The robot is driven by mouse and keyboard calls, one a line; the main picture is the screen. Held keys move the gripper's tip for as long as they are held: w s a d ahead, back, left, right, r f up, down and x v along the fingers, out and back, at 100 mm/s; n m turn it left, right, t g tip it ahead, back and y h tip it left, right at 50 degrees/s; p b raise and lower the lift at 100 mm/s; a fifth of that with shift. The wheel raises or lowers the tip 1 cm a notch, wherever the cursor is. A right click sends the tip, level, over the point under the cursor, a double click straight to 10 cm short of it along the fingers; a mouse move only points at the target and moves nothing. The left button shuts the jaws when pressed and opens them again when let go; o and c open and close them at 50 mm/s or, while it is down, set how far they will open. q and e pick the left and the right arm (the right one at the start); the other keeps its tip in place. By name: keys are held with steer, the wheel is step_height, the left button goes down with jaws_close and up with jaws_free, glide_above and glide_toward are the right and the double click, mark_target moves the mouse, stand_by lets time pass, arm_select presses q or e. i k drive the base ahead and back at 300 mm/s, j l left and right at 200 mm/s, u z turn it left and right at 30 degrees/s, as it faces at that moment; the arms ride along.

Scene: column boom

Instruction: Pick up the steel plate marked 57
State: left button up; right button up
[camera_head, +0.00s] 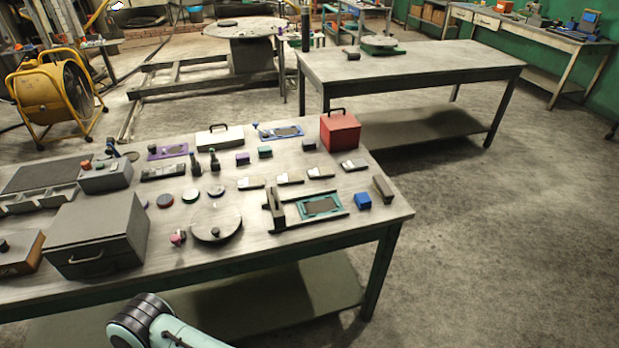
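Several small pale metal plates lie in a row on the near workbench (310,241), right of its middle. From left to right I see a first plate (251,182), a second plate (290,178), a third plate (320,172) and a fourth plate (354,165). Their markings are too small to read, so I cannot tell which one is marked 57. A pale teal and black arm link of mine shows at the bottom edge, in front of the bench. Neither of my grippers is in view.
Around the plates stand a red box (340,131), a blue block (363,201), a teal-framed fixture (320,206) and a round disc (216,221). A large grey box (97,236) fills the bench's left. A second table (410,66) stands behind; the floor at right is clear.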

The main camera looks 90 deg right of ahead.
mark_target(326, 172)
steer(key=z, duration=3)
